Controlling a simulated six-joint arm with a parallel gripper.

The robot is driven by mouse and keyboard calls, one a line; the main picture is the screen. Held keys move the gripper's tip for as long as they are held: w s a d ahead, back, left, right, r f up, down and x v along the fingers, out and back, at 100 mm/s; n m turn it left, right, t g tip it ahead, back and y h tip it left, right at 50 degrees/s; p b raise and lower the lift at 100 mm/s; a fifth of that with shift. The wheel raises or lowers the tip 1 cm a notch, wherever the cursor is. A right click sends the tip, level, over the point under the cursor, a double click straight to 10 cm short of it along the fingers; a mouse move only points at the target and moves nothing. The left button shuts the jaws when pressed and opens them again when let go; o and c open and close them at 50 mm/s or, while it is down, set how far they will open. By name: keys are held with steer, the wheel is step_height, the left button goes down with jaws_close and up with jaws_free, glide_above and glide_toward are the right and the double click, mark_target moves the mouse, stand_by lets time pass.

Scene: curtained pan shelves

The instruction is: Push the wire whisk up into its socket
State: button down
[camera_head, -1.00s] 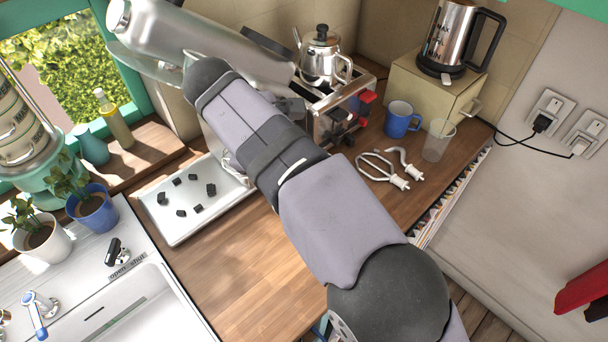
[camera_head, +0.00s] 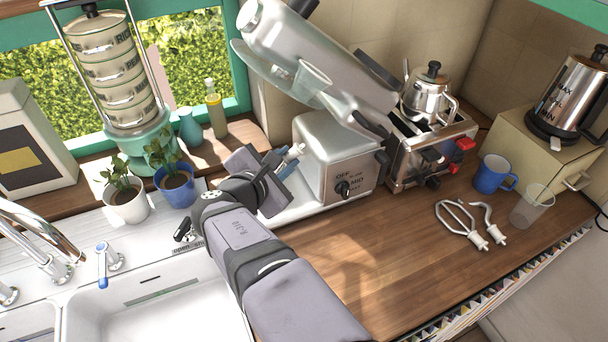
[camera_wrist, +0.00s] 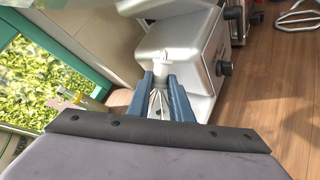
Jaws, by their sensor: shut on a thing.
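My gripper (camera_head: 284,163) is shut on the wire whisk, left of the stand mixer's silver body (camera_head: 318,150). In the wrist view the blue fingers (camera_wrist: 161,84) clasp the whisk. Its white stem end (camera_wrist: 162,62) points up past the fingertips, and its thin wires (camera_wrist: 157,104) hang between them. The stem end also shows in the head view (camera_head: 294,151). The mixer's silver head (camera_head: 320,55) is tilted up above the gripper. Its underside edge (camera_wrist: 165,8) shows at the top of the wrist view, above the stem and apart from it. I cannot make out the socket.
A clear bowl-shaped part (camera_head: 312,84) sits by the mixer head. Two other mixer tools (camera_head: 462,220) lie on the wooden counter (camera_head: 400,260). Potted plants (camera_head: 176,185) and the sink (camera_head: 150,310) are left of my gripper. A toaster (camera_head: 425,160) stands right of the mixer.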

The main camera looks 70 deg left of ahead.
steer(key=s+a+r+n+g+y, duration=0.2)
steer(key=s+a+r+n+y, duration=0.2)
steer(key=s+a+r+y, duration=0.1)
steer(key=shift+a+r+n+y+b, duration=0.4)
steer(key=shift+a+r+y, duration=0.15)
steer(key=shift+r, duration=0.55)
steer(key=shift+s+d+f+b, duration=0.1)
steer(key=shift+f+b, duration=0.05)
steer(key=shift+b, duration=0.25)
steer(key=shift+w+r, duration=0.75)
steer(key=shift+r, duration=0.2)
steer(key=shift+w+r, duration=0.75)
steer(key=shift+r, duration=0.2)
steer(key=shift+r+p, duration=0.2)
steer(key=shift+p, duration=0.45)
steer(key=shift+w+r+p, duration=0.1)
steer(key=shift+w+p, duration=0.1)
steer(key=shift+p, duration=0.6)
steer(key=shift+b, duration=0.55)
steer(key=shift+w+r, duration=0.45)
steer(key=shift+w, duration=0.05)
